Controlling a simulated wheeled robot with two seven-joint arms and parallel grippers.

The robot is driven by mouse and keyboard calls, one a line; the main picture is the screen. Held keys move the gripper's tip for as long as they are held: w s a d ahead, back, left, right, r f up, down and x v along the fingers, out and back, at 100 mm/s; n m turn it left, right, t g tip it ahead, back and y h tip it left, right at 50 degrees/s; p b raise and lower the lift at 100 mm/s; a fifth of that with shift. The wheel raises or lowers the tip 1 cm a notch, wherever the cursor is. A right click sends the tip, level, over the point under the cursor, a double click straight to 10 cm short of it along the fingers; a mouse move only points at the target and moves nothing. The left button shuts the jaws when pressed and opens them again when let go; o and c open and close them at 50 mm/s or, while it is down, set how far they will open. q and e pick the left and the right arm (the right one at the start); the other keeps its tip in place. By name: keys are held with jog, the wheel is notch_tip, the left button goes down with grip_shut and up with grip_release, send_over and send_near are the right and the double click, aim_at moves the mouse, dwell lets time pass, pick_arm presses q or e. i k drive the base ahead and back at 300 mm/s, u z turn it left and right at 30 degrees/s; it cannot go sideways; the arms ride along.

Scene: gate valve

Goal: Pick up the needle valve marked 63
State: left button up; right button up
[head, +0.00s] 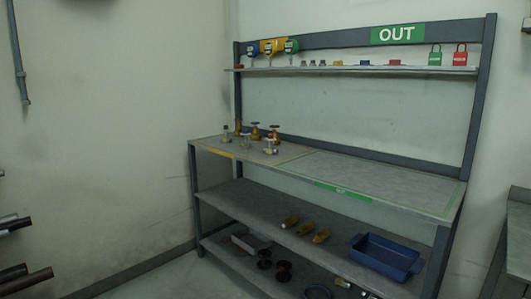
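Several small valves (255,134) in brass and grey metal stand close together on the left part of the workbench top (330,170). Some have dark handwheels or knobs on top. One grey valve (270,147) stands at the front right of the group, and another (226,132) at its left. They are too small and far off for any marking to be read, so I cannot tell which one is marked 63. Neither of my grippers is in view.
The right half of the bench top is bare inside a green outline. A shelf (350,70) above holds gauges, small parts and green and red padlocks. Lower shelves hold brass-coloured parts (321,236) and a blue tray (386,262). Dark pipe ends (27,283) jut in at left.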

aim_at(226, 138)
jog(key=u, duration=0.1)
jog(key=i, duration=0.5)
jog(key=u, duration=0.45)
jog(key=i, duration=2.5)
jog(key=z, duration=0.05)
